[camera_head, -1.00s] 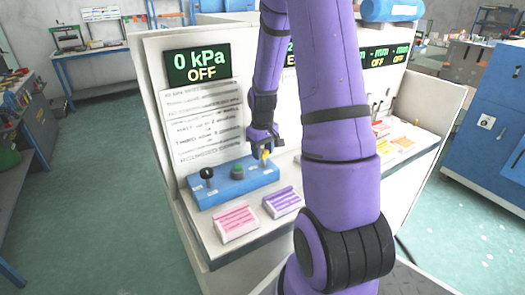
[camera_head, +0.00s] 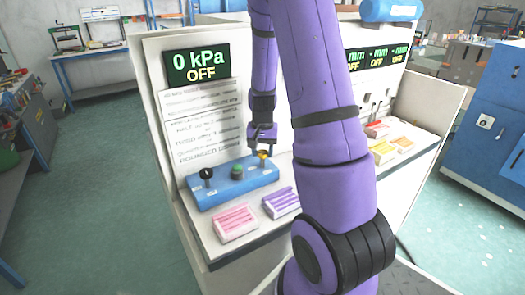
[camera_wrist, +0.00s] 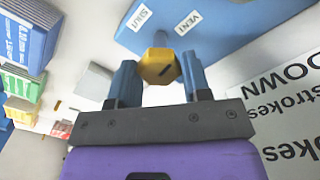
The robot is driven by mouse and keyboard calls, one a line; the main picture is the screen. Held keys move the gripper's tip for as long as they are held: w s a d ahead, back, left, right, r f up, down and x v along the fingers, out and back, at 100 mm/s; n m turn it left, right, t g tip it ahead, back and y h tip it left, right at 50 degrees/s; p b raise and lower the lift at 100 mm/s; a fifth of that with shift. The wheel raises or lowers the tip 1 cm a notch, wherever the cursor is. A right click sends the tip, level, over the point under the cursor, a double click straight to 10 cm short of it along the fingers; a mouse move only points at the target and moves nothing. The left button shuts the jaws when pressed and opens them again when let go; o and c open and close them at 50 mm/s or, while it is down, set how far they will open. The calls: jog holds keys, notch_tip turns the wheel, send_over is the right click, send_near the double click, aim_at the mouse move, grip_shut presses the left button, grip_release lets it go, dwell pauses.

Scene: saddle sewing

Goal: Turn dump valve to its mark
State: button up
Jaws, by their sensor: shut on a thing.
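The dump valve is a yellow hexagonal knob (camera_wrist: 158,66) with a dark mark on its face. It stands at the right end of a blue valve block (camera_head: 231,184). In the wrist view the blue block (camera_wrist: 225,20) carries a "SHUT" label (camera_wrist: 143,15) and a "VENT" label (camera_wrist: 188,22) beyond the knob. My gripper (camera_wrist: 160,75) is shut on the knob, one blue finger on each side. In the head view my gripper (camera_head: 262,148) reaches down to the yellow knob (camera_head: 263,154), which is partly covered. I cannot tell exactly which label the mark faces.
A black knob (camera_head: 206,173) and a green button (camera_head: 237,170) sit on the same block. A display (camera_head: 197,66) reads "0 kPa OFF". Pink (camera_head: 235,222) and purple (camera_head: 281,202) blocks lie in front. A printed instruction panel (camera_head: 200,125) stands behind.

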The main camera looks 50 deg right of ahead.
aim_at(262, 151)
jog(key=shift+m, duration=0.3)
jog(key=o, duration=0.9)
jog(key=shift+o, duration=0.2)
jog(key=shift+r, duration=0.1)
notch_tip(262, 151, up, 11)
jog(key=shift+f, duration=0.2)
dwell(0.3)
